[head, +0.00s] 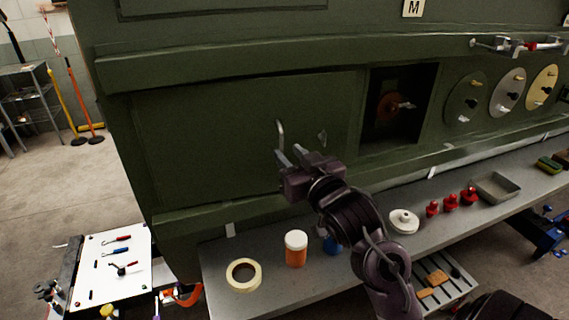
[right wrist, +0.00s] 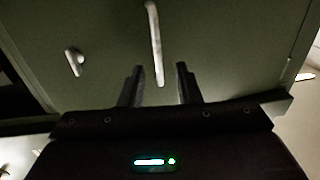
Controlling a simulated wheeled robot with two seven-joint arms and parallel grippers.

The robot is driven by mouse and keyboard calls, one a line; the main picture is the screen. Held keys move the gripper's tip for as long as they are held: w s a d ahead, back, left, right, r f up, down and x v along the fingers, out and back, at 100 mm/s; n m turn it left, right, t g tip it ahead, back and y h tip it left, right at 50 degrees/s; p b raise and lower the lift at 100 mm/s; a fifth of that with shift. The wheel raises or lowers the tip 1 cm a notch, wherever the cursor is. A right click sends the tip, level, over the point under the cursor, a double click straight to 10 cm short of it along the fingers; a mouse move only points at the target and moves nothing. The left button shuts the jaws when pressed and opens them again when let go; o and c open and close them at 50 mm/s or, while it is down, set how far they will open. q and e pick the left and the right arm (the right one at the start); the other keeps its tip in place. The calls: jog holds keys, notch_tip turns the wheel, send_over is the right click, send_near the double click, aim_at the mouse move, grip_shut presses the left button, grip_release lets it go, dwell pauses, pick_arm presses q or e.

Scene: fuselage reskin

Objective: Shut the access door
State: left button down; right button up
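The access door (head: 215,125) is a wide green panel on the green fuselage side, with an upright pale bar handle (head: 281,134) and a small latch (head: 322,137) to its right. I cannot tell whether it is fully flush. My right gripper (head: 293,157) is just below the handle, with its fingers open. In the right wrist view, the handle (right wrist: 154,45) shows beyond and between the two fingertips (right wrist: 160,72). Nothing is gripped, and whether they touch the handle is unclear. The latch (right wrist: 74,62) is left of it. My left gripper is out of view.
Right of the door is a dark square recess (head: 378,80) with a copper-coloured round part (head: 390,106). The grey ledge (head: 270,295) below holds a tape roll (head: 243,274), an orange jar (head: 296,250), a white lidded piece (head: 404,222), red parts (head: 450,202) and a tray (head: 496,186).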

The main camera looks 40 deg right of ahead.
aim_at(282, 145)
jog(key=shift+w+d+f+b, duration=0.15)
jog(key=shift+w+b, duration=0.35)
jog(key=shift+b, duration=0.45)
jog(key=shift+w+d+r+p, duration=0.1)
jog(key=shift+w+r+p, duration=0.25)
jog(key=shift+w+p, duration=0.25)
jog(key=shift+w+d+f, duration=0.1)
jog(key=shift+w, duration=0.55)
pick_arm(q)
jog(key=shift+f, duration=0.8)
pick_arm(e)
jog(key=shift+c, duration=0.4)
grip_shut()
